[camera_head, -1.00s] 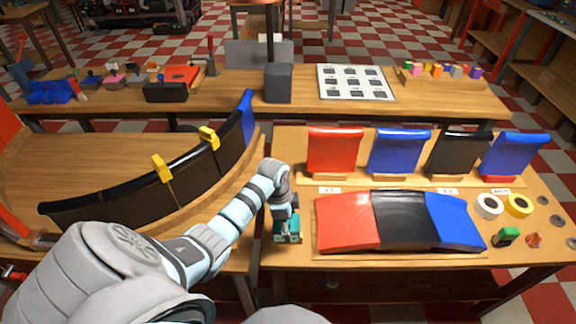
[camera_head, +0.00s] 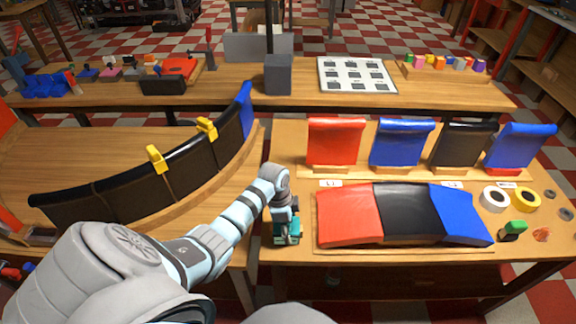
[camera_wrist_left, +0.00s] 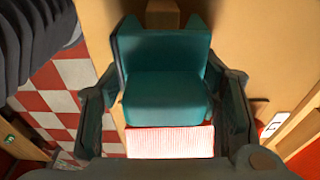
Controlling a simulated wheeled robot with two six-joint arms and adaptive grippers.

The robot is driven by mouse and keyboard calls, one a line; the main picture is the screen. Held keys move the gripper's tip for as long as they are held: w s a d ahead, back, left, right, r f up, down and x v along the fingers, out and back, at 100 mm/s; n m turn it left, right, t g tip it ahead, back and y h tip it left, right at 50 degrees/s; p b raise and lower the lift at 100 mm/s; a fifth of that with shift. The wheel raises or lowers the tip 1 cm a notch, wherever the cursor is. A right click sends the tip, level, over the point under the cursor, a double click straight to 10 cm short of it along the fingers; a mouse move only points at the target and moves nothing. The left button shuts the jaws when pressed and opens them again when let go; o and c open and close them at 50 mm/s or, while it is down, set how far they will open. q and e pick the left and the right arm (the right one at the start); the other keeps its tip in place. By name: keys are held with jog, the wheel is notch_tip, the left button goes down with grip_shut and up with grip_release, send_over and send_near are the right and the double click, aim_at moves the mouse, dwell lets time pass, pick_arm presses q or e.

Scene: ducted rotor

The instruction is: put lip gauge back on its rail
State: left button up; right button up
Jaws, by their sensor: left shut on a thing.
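A teal notched block, which I take to be the lip gauge (camera_wrist_left: 168,90), sits between the two fingers of my left gripper (camera_wrist_left: 165,110) in the left wrist view. My left gripper (camera_head: 287,232) is shut on it at the left front of the right-hand table. In the head view, the gripper and arm cover most of the gauge. A wooden stub (camera_wrist_left: 162,14), perhaps part of the rail, shows just beyond the gauge in the wrist view. I cannot tell whether the gauge touches it. My right gripper is out of view.
Red, black and blue panels (camera_head: 408,213) lie right of the gripper on the table. Several coloured panels (camera_head: 335,143) stand behind them. A curved black panel row with yellow clips (camera_head: 156,158) fills the left table. Tape rolls (camera_head: 526,200) lie at the right.

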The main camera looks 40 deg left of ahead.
pick_arm(q)
jog(key=shift+f, duration=0.25)
jog(key=o, duration=1.3)
notch_tip(320, 180, up, 12)
jog(key=s+a, duration=0.1)
jog(key=shift+a, duration=0.2)
jog(key=shift+f, duration=0.1)
